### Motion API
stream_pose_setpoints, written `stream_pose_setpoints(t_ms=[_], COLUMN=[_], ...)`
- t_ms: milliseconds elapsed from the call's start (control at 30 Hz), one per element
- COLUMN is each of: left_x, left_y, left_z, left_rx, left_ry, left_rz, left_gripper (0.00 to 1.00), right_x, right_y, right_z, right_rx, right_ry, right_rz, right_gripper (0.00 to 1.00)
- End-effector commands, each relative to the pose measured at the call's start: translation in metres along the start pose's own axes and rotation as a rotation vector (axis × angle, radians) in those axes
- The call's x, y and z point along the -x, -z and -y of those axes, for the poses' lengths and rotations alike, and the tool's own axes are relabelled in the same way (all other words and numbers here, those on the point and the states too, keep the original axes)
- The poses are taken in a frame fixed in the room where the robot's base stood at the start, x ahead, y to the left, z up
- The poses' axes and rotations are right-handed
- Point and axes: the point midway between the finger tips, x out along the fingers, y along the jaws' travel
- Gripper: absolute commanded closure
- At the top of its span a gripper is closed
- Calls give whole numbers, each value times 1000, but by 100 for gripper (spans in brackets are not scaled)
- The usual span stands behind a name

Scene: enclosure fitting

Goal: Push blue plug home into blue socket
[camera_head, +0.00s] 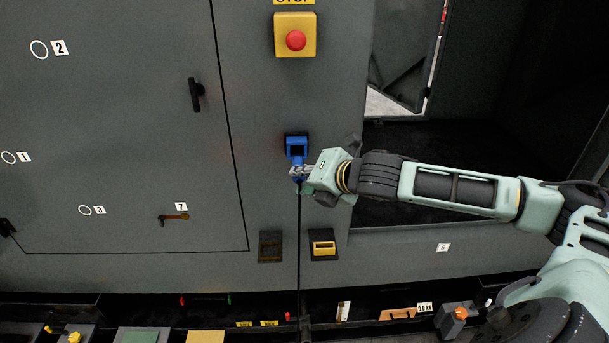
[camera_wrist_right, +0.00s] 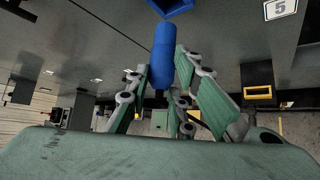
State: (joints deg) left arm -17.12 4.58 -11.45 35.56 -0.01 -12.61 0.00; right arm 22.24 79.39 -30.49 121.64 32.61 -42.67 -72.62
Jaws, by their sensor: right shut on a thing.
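The blue socket (camera_head: 296,146) is a blue square frame with a dark opening on the grey cabinet face, below the red stop button. My right gripper (camera_head: 300,172) is just below it, shut on the blue plug. In the wrist view the plug is a blue cylinder (camera_wrist_right: 163,48) between the green-padded fingers (camera_wrist_right: 168,85). Its far end is close to the blue socket (camera_wrist_right: 172,6), which is cut off by the top edge; I cannot tell whether they touch. In the head view the fingers hide most of the plug. My left gripper is not in view.
A black cable (camera_head: 298,240) hangs straight down below the gripper. A yellow-framed socket (camera_head: 323,248) and a dark socket (camera_head: 271,247) sit lower on the cabinet. The stop button (camera_head: 296,40) is above. A cabinet door with a black handle (camera_head: 196,95) is at left.

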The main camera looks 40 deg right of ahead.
Motion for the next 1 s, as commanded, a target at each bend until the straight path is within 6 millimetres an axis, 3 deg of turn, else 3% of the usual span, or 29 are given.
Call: stream_pose_setpoints(t_ms=[33,300,1000], left_x=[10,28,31], left_y=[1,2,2], left_z=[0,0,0], left_rx=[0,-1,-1], left_ry=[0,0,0], left_rz=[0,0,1], left_gripper=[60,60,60], right_x=[-1,-17,-24], right_y=[-6,-21,-23], right_z=[-4,-2,0], right_rx=[-3,-2,1], right_ry=[0,0,-1], right_rz=[1,1,0], right_gripper=[100,100,100])
